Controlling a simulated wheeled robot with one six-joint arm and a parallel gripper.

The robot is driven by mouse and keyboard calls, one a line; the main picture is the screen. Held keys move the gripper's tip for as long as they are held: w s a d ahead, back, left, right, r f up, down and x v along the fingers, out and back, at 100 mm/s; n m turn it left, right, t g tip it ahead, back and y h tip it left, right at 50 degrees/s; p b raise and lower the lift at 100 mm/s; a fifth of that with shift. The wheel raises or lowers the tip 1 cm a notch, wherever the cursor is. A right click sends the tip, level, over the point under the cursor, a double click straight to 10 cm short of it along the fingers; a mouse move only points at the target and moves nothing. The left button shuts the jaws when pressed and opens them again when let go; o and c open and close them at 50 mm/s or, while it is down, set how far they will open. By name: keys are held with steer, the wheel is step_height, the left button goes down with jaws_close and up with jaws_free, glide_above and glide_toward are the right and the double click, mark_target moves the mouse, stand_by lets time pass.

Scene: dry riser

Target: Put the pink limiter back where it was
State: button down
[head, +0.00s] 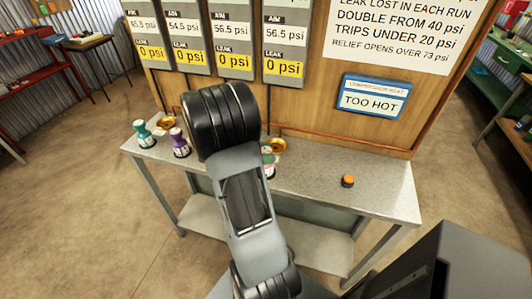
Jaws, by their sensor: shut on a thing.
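No pink limiter can be made out in the head view. A teal and white limiter (143,134) and a purple and white limiter (180,143) stand upright on the left of the grey bench (315,190). A partly covered limiter (268,160) with green and white parts stands right beside my arm. One brass fitting (166,123) is behind the purple limiter and another brass fitting (277,145) is right of my arm. My arm covers the middle of the bench, and my gripper is hidden behind it.
A wooden board behind the bench carries several psi panels (284,40), a blue-framed "TOO HOT" sign (375,97) and copper pipe. A small orange-topped black knob (347,181) sits on the right of the bench, with clear surface around it. Side tables stand far left and right.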

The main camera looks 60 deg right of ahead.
steer(key=shift+f, duration=0.2)
steer(key=c, duration=0.5)
jaws_free()
steer(key=shift+r, duration=0.1)
